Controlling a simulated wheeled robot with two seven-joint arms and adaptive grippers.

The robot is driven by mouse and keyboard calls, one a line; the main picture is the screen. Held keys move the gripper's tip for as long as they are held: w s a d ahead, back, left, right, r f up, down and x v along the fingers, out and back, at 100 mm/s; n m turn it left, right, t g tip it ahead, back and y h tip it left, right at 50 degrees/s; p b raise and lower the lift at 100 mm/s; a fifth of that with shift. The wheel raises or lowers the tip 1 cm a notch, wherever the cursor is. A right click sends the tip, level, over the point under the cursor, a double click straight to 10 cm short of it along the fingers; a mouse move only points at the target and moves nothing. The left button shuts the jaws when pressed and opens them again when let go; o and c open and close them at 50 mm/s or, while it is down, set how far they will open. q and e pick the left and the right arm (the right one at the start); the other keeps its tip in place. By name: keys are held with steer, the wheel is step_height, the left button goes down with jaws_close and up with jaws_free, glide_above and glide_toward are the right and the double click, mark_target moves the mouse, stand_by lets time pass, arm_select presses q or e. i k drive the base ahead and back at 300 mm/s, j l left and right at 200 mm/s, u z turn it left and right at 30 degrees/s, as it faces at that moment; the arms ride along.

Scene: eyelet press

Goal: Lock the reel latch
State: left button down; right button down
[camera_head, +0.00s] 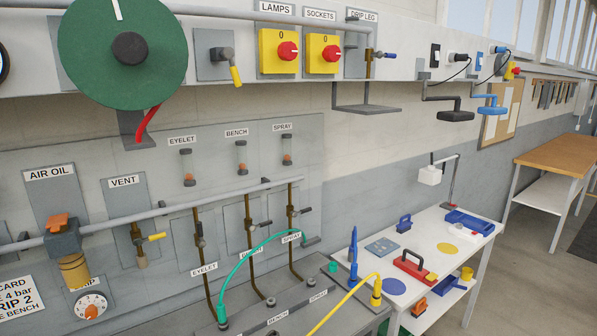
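A large green reel (75,70) with a dark hub (129,48) hangs on the wall at the upper left. A white mark shows near its top edge. A red curved piece (147,124) sticks out below the reel, by a grey bracket (128,124). Just right of the reel is a grey plate (205,70) with a lever whose yellow handle (235,75) points down. I cannot tell which of these parts is the reel latch. Neither of my grippers is in view.
Yellow switch boxes with red knobs (288,51) sit right of the lever. Below are a panel of pipes, valves and a dial (91,307). A green hose (240,265) loops above a grey bench. A white table (475,240) with tools stands at the right.

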mark_target(228, 52)
steer(key=i+l, duration=0.1)
steer(key=l, duration=0.3)
steer(key=i+l, duration=0.1)
steer(key=l, duration=0.3)
steer(key=i+l+u, duration=0.1)
steer(key=l, duration=0.3)
steer(key=i+l, duration=0.1)
steer(key=l, duration=0.3)
